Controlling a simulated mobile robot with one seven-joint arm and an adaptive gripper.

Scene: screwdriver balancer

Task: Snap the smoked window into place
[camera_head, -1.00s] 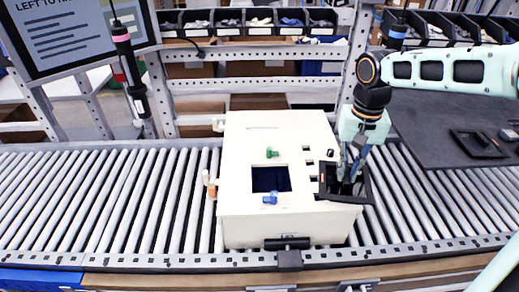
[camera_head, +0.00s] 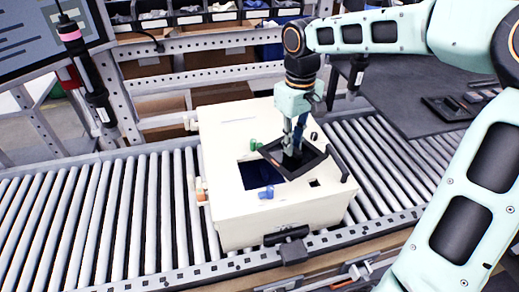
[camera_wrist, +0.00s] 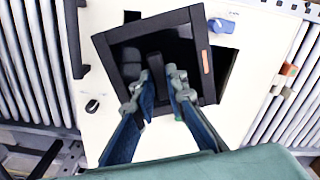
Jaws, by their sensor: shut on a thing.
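The smoked window (camera_head: 310,167) is a dark pane in a black frame with a raised rib in its middle. My gripper (camera_head: 291,151) is shut on that rib, and the wrist view shows both fingers (camera_wrist: 158,88) around it. The window hangs over the top of the cream box (camera_head: 225,218), turned askew to the opening. The dark rectangular opening (camera_head: 251,175) lies just left of the window, which covers part of it. A green knob (camera_head: 256,144) and a blue knob (camera_head: 266,192) sit at the opening's edges. I cannot tell whether the window touches the box.
The box stands on a roller conveyor (camera_head: 110,215). A black bar handle (camera_head: 337,164) is on the box's right side. Orange and white fittings (camera_head: 201,191) stick out on its left. A screwdriver (camera_head: 85,65) hangs at the left. A dark mat (camera_head: 395,105) lies at the back right.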

